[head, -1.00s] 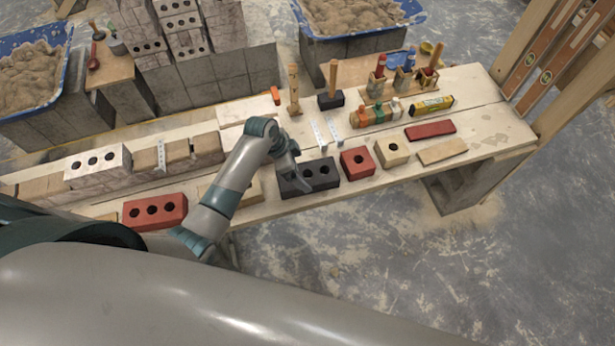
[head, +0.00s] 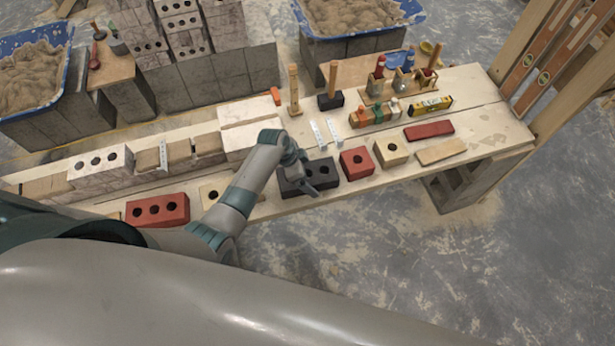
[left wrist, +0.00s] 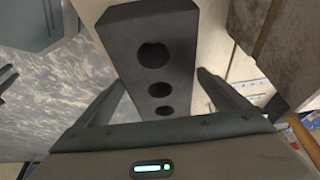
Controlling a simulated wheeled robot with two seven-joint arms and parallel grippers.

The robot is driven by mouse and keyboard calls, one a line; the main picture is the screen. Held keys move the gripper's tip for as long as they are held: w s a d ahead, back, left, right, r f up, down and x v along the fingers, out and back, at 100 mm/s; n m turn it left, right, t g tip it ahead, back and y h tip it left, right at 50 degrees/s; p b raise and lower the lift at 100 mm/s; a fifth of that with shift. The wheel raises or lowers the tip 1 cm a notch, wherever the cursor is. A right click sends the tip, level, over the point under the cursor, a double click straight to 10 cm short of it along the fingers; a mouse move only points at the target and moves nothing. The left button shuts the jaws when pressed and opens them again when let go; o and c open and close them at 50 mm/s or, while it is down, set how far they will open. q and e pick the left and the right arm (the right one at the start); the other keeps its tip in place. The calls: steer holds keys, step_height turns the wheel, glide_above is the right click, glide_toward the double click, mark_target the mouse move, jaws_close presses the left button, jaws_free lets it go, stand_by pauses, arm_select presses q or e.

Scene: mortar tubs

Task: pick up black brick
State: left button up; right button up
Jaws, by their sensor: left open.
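The black brick (head: 325,177) lies on the wooden plank bench, near its front edge. It is dark grey with a row of three round holes. My left gripper (head: 304,186) is over the brick and hides part of it in the head view. In the left wrist view the brick (left wrist: 152,22) runs between the two spread fingers (left wrist: 160,80), one on each side. The jaws are open; I cannot tell whether either finger touches the brick. My right gripper is not in view.
A short red brick (head: 356,163) stands close to the right of the black brick, with a tan block (head: 391,152) beyond. A longer red brick (head: 157,210) lies left of my forearm. A mallet (head: 331,98) and metal strips (head: 320,134) are behind.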

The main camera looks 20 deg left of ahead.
mark_target(313, 173)
arm_select(q)
steer(key=c, duration=1.9)
steer(key=shift+w+r, duration=0.15)
steer(key=shift+c, duration=1.3)
steer(key=shift+r, duration=0.1)
steer(key=shift+r, duration=0.7)
steer(key=r, duration=0.1)
steer(key=r+b, duration=0.1)
steer(key=shift+d+r, duration=0.2)
steer(key=shift+r, duration=0.1)
steer(key=s+d+r+b, duration=0.2)
steer(key=s+d+r, duration=0.4)
steer(key=s, duration=0.3)
steer(key=shift+s+d+r, duration=0.2)
steer(key=shift+d+r, duration=0.15)
steer(key=shift+r, duration=0.05)
